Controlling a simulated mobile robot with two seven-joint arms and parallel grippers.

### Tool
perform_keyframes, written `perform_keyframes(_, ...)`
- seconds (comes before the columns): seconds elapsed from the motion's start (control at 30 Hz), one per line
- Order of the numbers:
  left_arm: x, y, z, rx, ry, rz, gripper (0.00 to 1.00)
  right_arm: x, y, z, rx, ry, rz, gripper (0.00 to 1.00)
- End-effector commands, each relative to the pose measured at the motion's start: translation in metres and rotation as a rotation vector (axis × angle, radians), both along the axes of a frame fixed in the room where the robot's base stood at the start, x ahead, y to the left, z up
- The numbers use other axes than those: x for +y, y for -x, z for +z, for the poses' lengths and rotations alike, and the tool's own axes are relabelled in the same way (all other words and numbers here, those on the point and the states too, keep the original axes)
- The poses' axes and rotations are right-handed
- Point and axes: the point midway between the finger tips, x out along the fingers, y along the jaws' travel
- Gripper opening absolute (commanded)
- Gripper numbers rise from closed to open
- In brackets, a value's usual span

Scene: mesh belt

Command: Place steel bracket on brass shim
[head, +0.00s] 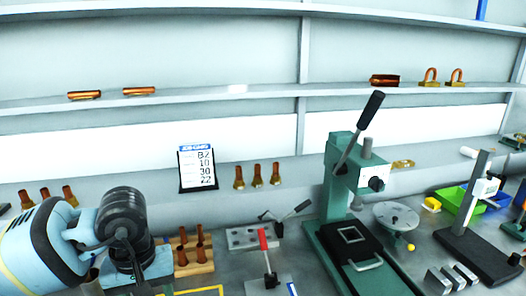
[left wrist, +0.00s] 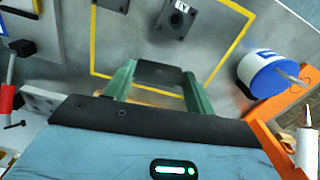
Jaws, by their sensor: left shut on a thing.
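My left gripper (left wrist: 158,82) has green fingers and is shut on a dark grey piece, which I take to be the steel bracket (left wrist: 158,72). The piece spans the gap between the fingertips above the grey table. A dark block with a lighter square top (left wrist: 175,18) stands ahead of the fingers, inside a yellow outline; I cannot tell what it is. I cannot pick out the brass shim in either view. In the head view my left arm comes in from the left and its fingers are hidden. My right gripper does not show.
A red-handled clamp (head: 266,256) and a green lever press (head: 345,190) stand on the bench. A blue and white round container (left wrist: 265,74) and an orange frame (left wrist: 268,140) are at the right in the left wrist view. The floor inside the yellow outline (left wrist: 95,50) is mostly clear.

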Motion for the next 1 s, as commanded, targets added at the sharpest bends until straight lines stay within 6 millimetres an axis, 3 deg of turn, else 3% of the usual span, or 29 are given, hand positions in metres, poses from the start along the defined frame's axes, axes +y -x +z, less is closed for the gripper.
perform_keyframes(0.33, 0.007, 0.007, 0.006, -0.005, -0.001, -0.323, 0.28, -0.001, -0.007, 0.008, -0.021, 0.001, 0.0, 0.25)
perform_keyframes(0.8, 0.007, 0.008, 0.005, -0.003, 0.0, -0.349, 0.28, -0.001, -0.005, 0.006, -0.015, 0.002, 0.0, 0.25)
perform_keyframes(1.0, 0.004, 0.021, -0.006, 0.017, 0.013, -0.326, 0.28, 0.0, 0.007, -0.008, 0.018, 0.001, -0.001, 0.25)
